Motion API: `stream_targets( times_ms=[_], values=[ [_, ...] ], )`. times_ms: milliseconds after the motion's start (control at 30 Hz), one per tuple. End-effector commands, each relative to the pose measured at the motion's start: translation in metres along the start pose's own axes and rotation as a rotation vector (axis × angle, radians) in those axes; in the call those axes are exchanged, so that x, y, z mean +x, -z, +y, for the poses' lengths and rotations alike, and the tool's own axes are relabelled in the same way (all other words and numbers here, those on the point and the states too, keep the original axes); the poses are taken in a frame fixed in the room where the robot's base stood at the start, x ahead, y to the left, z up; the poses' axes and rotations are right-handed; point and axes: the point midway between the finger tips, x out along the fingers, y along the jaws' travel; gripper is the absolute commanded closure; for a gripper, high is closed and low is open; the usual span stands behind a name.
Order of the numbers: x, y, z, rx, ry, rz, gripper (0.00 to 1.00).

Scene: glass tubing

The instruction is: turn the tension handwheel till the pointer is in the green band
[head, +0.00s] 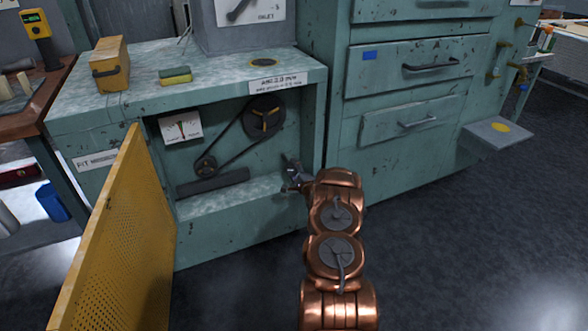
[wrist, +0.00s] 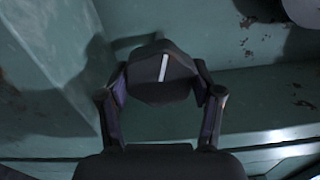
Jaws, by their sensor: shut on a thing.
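The tension handwheel (wrist: 150,92) is dark, with one white line on its face. In the wrist view it sits between the two fingers of my gripper (wrist: 162,82), which is shut on it from both sides. In the head view my gripper (head: 293,178) reaches into the right side of the open cabinet bay, and I cannot make out the handwheel there. A white gauge card (head: 181,127) with a small green mark hangs at the bay's upper left. It is too small to tell where the pointer stands against the band.
A belt runs between a large pulley (head: 265,118) and a small pulley (head: 206,166) in the bay. A yellow perforated door (head: 120,240) stands open at the left. Drawers (head: 415,120) are at the right. The floor (head: 460,250) at the right is clear.

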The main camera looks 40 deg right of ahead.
Motion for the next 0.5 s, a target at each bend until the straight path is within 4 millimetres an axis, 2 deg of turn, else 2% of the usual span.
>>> stream_targets(
  times_ms=[200, 500],
  values=[
    [-0.0001, 0.0025, -0.0021, 0.181, 0.003, 0.004, 0.7],
    [-0.0001, 0.0026, -0.0014, 0.354, 0.004, 0.005, 0.7]
  ],
)
